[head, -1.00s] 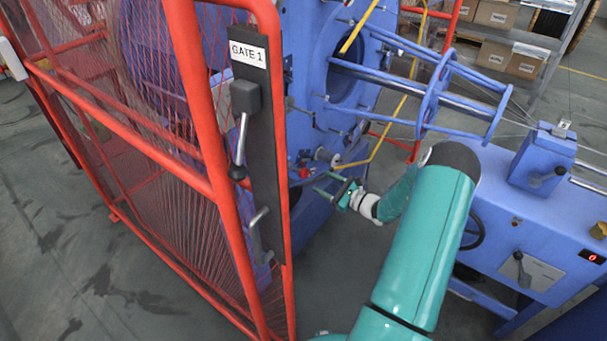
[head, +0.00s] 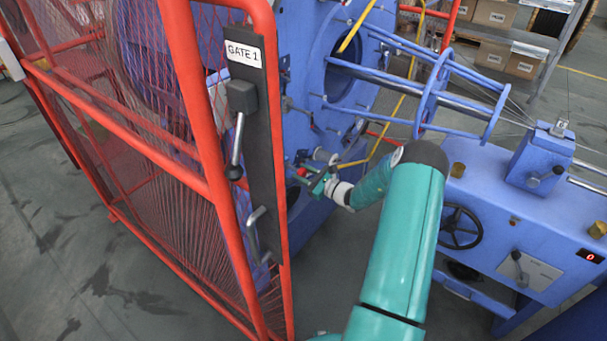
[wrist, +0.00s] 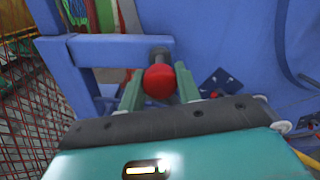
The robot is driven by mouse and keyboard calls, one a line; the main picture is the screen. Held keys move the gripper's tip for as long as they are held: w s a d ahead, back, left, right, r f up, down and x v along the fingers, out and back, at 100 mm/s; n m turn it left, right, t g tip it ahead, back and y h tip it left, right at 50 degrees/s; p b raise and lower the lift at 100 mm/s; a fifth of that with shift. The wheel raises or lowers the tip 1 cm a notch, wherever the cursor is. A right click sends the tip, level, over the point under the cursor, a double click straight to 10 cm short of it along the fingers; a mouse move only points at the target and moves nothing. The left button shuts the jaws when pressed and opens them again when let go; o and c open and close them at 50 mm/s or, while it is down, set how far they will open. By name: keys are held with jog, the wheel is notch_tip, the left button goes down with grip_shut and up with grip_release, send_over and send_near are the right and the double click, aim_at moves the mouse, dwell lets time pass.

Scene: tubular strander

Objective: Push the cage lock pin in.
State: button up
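The cage lock pin shows as a red ball knob (wrist: 160,82) on a short dark stem in the wrist view. It sits at the end of a blue bracket (wrist: 120,50), in front of a blue plate. My gripper (wrist: 160,90) has one green finger on each side of the knob, close against it, and appears shut on it. In the head view the red knob (head: 302,171) is small, and my gripper (head: 313,180) is at it, beside the blue machine. The stem's far end is hidden behind the bracket, so its depth cannot be told.
The red mesh gate (head: 150,160) with its dark post and lever handle (head: 238,140) stands close left of my gripper. A blue cage with rods (head: 430,100) is above right. A blue control console (head: 520,240) with a handwheel is at right.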

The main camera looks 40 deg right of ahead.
grip_shut()
jog(key=shift+x, duration=1.7)
jog(key=shift+r, duration=0.1)
jog(key=o, duration=0.8)
grip_release()
jog(key=shift+w, duration=0.15)
jog(key=shift+c, duration=0.2)
send_near(295, 170)
jog(key=s, duration=0.1)
jog(key=s+d, duration=0.2)
jog(key=shift+f, duration=0.25)
